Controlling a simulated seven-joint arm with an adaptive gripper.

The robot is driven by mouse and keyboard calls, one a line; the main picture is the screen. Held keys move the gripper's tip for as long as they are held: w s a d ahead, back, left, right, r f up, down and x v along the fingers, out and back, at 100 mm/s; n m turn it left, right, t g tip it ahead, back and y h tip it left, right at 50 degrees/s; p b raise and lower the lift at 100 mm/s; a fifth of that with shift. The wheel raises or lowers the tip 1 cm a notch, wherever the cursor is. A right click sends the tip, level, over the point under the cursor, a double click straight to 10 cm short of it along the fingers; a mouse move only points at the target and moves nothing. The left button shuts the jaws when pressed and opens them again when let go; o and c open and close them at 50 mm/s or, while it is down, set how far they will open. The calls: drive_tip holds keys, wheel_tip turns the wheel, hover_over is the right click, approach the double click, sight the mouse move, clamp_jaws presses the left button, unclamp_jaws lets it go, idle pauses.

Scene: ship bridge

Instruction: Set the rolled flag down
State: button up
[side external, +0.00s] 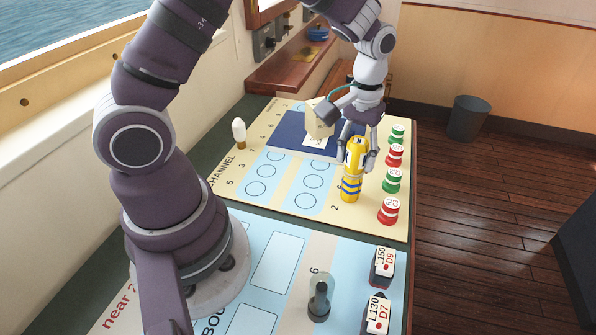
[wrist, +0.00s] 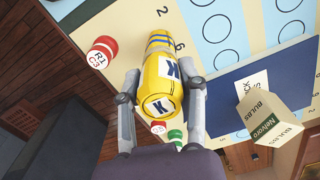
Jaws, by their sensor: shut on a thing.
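The rolled flag (side external: 352,183) is a yellow roll with blue and pale bands and a K label. It stands nearly upright at the right part of the cream chart board (side external: 300,212), by the number 2. In the wrist view the rolled flag (wrist: 161,70) lies between both fingers, its K-marked top towards the camera. My gripper (side external: 357,160) is shut on its upper part from above; the gripper also shows in the wrist view (wrist: 162,92). I cannot tell whether the flag's lower end touches the board.
Red and green buoys (side external: 395,154) stand in a column just right of the flag. A white bulb (side external: 239,131) is at left. A glass cylinder (side external: 320,297) and labelled blocks (side external: 383,267) are in front.

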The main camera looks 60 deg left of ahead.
drive_tip(key=o, duration=1.2)
wheel_tip(320, 180, up, 12)
drive_tip(key=s+d+m+t, duration=0.1)
drive_tip(key=s+m+t, duration=0.4)
drive_tip(key=s, duration=0.7)
drive_tip(key=shift+r+m+t, duration=0.25)
drive_tip(key=shift+m+t, duration=0.05)
drive_tip(key=shift+m, duration=0.4)
